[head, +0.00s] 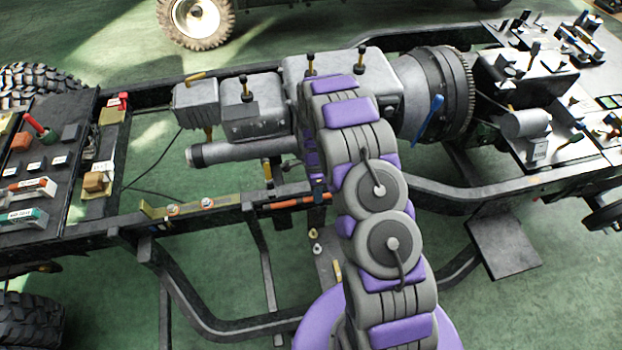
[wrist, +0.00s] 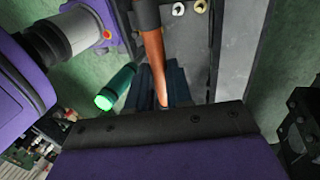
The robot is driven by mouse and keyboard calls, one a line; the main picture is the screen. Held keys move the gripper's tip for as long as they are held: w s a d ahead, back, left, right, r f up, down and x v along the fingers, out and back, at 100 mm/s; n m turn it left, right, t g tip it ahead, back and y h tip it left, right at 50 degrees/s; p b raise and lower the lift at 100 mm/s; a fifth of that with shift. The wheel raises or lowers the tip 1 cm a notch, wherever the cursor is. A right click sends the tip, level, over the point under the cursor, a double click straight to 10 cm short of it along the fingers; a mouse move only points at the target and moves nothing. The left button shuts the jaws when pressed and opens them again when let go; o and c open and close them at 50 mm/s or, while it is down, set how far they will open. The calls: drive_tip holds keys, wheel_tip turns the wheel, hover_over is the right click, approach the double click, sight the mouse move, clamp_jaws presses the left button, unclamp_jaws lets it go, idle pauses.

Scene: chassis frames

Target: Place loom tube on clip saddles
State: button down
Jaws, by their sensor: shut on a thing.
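An orange tube with dark ends, which looks like the loom tube (head: 297,201), lies nearly level by the near chassis rail. In the wrist view the loom tube (wrist: 152,55) runs down from the top edge to my gripper (wrist: 158,108). My gripper is shut on it. The fingertips are mostly hidden by my arm in the head view, and the far end of the tube is covered. Two small ring-like parts, one white (head: 313,234) and one yellowish (head: 316,248), sit on a grey plate just below the tube. I cannot tell whether they are the clip saddles.
A bracket strip (head: 185,209) with two pale round parts lies on the rail, left of the tube. The gearbox (head: 345,85) stands behind my arm. A board of small parts (head: 45,160) is at left. A green cylinder (wrist: 118,86) is near my gripper.

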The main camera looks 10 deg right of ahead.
drive_tip(key=w, duration=0.5)
drive_tip(key=w+b, duration=0.1)
drive_tip(key=w, duration=0.1)
drive_tip(key=shift+w+d+f, duration=0.2)
drive_tip(key=shift+d+f, duration=0.15)
drive_tip(key=shift+f, duration=0.05)
drive_tip(key=shift+w+a, duration=0.25)
drive_tip(key=shift+w, duration=0.45)
wheel_tip(320, 180, down, 4)
drive_tip(key=shift+s+d+r+b, duration=0.1)
drive_tip(key=shift+d+r+b, duration=0.05)
drive_tip(key=shift+b, duration=0.45)
drive_tip(key=shift+r, duration=0.1)
drive_tip(key=c, duration=1.3)
unclamp_jaws()
